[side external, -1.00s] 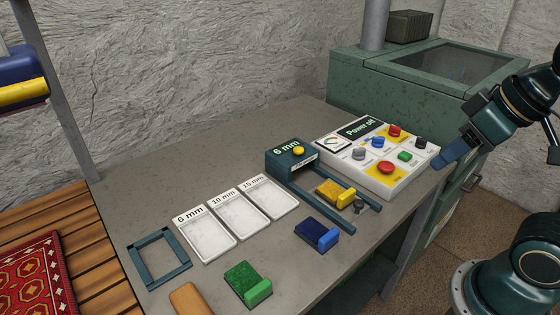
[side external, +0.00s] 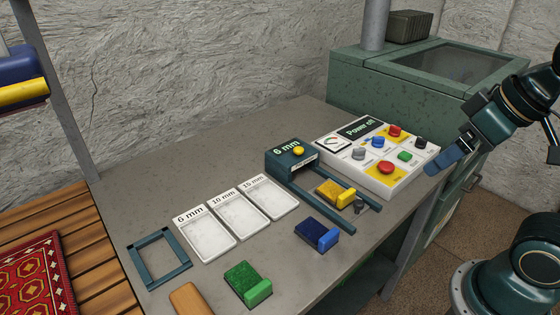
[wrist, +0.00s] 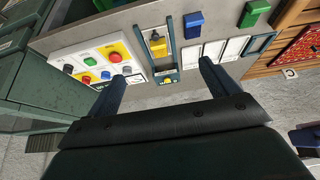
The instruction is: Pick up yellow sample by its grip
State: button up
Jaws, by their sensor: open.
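The yellow sample (side external: 334,192) lies between the two rails of the dark teal 6 mm fixture (side external: 291,157), its raised grip (side external: 346,198) on the front side. In the wrist view the yellow sample (wrist: 157,47) shows between the fixture's rails, beyond my fingers. My gripper (side external: 432,169) is open and empty in the air to the right of the table, well apart from the sample. The wrist view shows my gripper (wrist: 162,77) with its two blue fingers spread wide.
The control panel (side external: 398,178) with buttons stands right of the fixture. Blue (side external: 316,233) and green (side external: 247,283) samples lie toward the front. White trays (side external: 239,213) and a square frame (side external: 160,257) lie left. A small grey knob (side external: 360,206) is beside the yellow sample.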

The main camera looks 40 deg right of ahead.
jog(key=shift+w, duration=0.1)
jog(key=n+g+y, duration=0.2)
jog(key=n+g, duration=0.4)
jog(key=n, duration=1.2)
send_over(335, 193)
jog(key=d, duration=0.1)
jog(key=shift+w+f, duration=0.1)
jog(key=shift+f, duration=9)
jog(key=shift+f, duration=0.1)
jog(key=shift+a+f, duration=0.15)
jog(key=shift+f, duration=1.1)
jog(key=shift+a+f, duration=0.15)
jog(key=shift+f, duration=1.1)
